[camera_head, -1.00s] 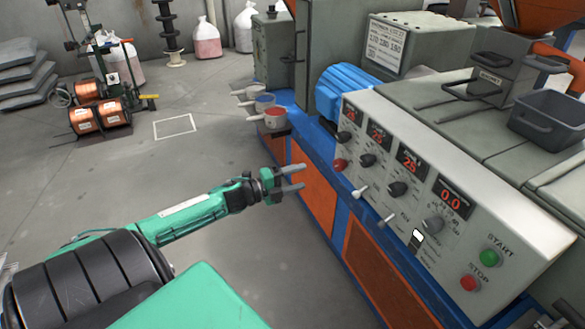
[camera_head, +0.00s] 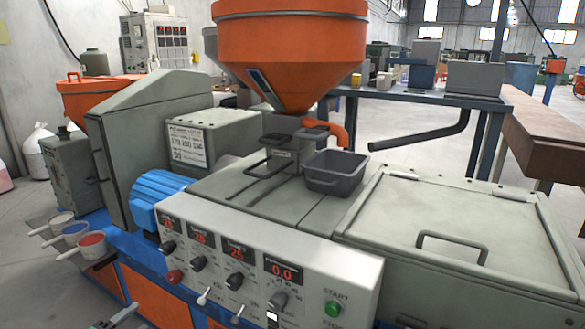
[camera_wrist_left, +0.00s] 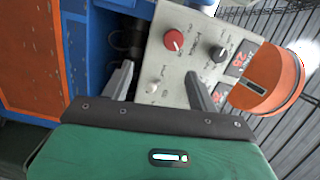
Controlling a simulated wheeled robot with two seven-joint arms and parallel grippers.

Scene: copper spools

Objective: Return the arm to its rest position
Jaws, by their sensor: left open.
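My left gripper (camera_head: 122,317) barely shows at the bottom edge of the head view, left of centre. In the left wrist view my left gripper (camera_wrist_left: 158,75) is open, with its two grey fingers apart and nothing between them but the panel beyond. The control panel (camera_head: 255,240) of the machine shows red displays, knobs and a green button. In the wrist view the panel (camera_wrist_left: 180,45) appears tilted, with a red knob (camera_wrist_left: 173,40) just past the fingertips. I cannot tell the exact gap. My right gripper is out of view.
The machine carries an orange hopper (camera_head: 290,45), a grey bin (camera_head: 335,172) and a handled cover (camera_head: 455,215). A blue motor (camera_head: 158,193) sits at its left. Several scoops, one with red contents (camera_head: 91,240), stick out at the left edge. A brown bench (camera_head: 550,135) stands far right.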

